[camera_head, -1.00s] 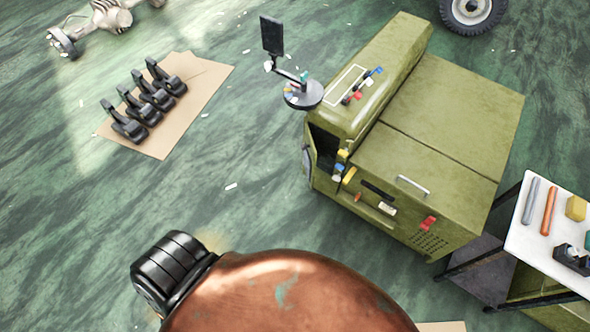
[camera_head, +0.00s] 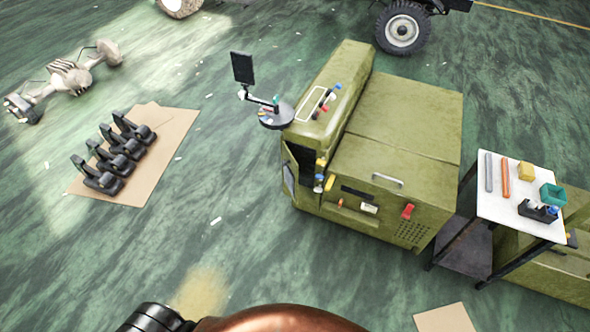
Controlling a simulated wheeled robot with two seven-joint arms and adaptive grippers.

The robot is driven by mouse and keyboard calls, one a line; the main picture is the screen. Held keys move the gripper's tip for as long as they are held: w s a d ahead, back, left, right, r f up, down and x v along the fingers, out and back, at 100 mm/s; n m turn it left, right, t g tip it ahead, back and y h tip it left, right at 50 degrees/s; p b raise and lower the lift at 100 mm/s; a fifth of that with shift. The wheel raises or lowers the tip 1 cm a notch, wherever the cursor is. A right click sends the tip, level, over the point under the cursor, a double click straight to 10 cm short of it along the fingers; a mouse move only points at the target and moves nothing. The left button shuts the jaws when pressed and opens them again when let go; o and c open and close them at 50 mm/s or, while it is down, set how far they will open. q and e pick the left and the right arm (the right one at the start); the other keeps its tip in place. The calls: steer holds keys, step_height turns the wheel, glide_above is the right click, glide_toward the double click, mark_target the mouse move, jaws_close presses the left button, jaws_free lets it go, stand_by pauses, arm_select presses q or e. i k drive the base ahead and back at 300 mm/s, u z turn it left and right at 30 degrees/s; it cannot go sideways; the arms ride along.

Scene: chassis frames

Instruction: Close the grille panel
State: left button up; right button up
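An olive-green machine cabinet (camera_head: 395,150) stands right of centre. On its front right side is a patch of small vent holes (camera_head: 412,233), which may be the grille; whether this is a separate panel cannot be told. At the cabinet's left end a narrow door or panel (camera_head: 291,170) stands swung outward beside a dark opening (camera_head: 305,158). A silver handle (camera_head: 388,180) and a red knob (camera_head: 407,211) are on the cabinet. Neither of my grippers is in view.
A white-topped table (camera_head: 505,205) with tools and small boxes stands right of the cabinet. Black brackets (camera_head: 113,157) lie on cardboard at left. A round copper-coloured body (camera_head: 285,319) fills the bottom edge. The green floor left of the cabinet is mostly clear.

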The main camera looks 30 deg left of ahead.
mark_target(290, 168)
steer(key=u, duration=0.35)
steer(key=i, duration=0.75)
steer(key=u, duration=0.65)
steer(key=k, duration=1)
steer(key=u, duration=0.85)
steer(key=i, duration=0.75)
steer(key=z, duration=0.5)
steer(key=i, duration=0.7)
steer(key=z, duration=0.7)
